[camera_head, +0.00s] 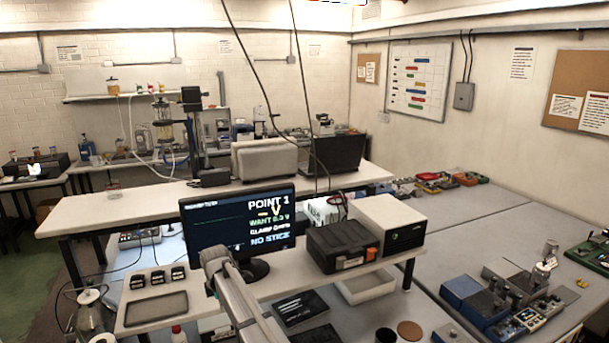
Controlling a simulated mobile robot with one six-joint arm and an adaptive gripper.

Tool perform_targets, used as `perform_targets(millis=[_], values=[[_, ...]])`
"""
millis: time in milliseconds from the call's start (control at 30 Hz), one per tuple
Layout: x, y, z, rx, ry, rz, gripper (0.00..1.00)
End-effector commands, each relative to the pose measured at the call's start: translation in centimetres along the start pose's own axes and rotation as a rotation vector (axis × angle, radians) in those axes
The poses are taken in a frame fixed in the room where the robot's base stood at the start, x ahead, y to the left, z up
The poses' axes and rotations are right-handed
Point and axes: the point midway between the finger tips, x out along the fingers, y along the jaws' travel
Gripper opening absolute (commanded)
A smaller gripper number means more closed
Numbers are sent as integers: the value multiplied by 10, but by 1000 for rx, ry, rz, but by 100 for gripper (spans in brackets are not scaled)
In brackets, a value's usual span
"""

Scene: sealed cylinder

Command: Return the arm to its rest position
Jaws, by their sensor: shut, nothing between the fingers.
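A pale grey link of my arm (236,298) rises from the bottom edge, left of centre, and leans up and to the left. It ends in a rounded joint (213,257) in front of the lower part of a monitor. My gripper cannot be made out in this view.
The monitor (225,228) reads "POINT 1" and "NO STICK" and stands on a white shelf (290,284) close to my arm. A black case (342,246) and a white box (388,222) stand to its right. Benches with equipment lie behind and right. Cables (258,80) hang from above.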

Motion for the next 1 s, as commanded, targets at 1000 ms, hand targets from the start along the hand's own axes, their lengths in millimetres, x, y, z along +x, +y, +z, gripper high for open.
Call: perform_targets(millis=[1000], values=[[-16, -318, 276, 1758, -10, 15, 0]])
